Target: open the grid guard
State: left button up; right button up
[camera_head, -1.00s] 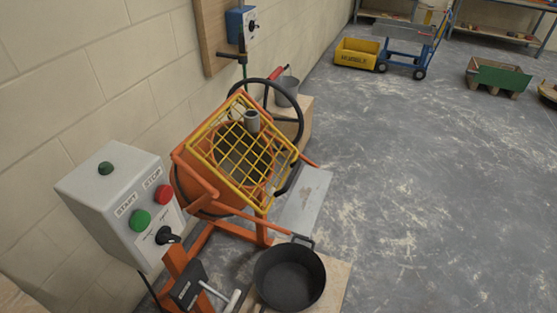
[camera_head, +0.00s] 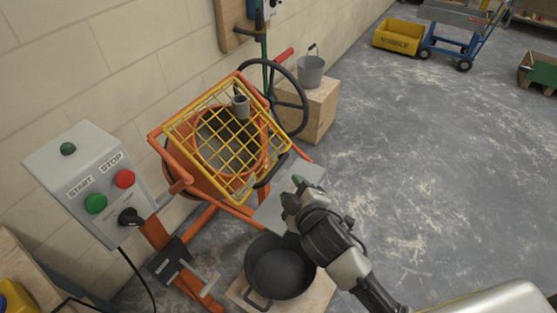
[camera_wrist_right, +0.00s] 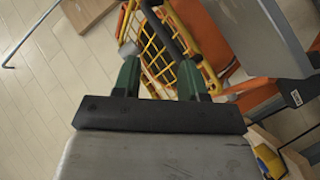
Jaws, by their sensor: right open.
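The yellow grid guard (camera_head: 205,150) lies tilted over the mouth of the orange mixer drum (camera_head: 189,172), apparently closed. A black handle (camera_head: 270,171) sits on its right-hand edge. My right gripper (camera_head: 293,190) is open and empty, just right of and below that handle, over the grey chute. In the right wrist view the green fingertips (camera_wrist_right: 157,78) stand apart, with the guard (camera_wrist_right: 160,45) and its dark handle (camera_wrist_right: 168,32) beyond them. My left gripper is not in view.
A grey control box (camera_head: 88,180) with start and stop buttons stands at left. A black tub (camera_head: 280,272) sits below the chute (camera_head: 285,205). A black handwheel (camera_head: 290,103) and a bucket (camera_head: 311,70) are behind.

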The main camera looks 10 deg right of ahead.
jog(key=w+a+r+n+g+y, duration=0.1)
jog(key=w+a+r+n+y, duration=0.2)
jog(key=a+r+n+y, duration=1.65)
jog(key=n+g+h, duration=1.2)
jog(key=n+h, duration=0.8)
jog(key=n, duration=1.2)
send_near(277, 166)
jog(key=shift+y, duration=0.25)
jog(key=p+x, duration=0.3)
jog(key=x, duration=0.6)
jog(key=shift+d, duration=0.2)
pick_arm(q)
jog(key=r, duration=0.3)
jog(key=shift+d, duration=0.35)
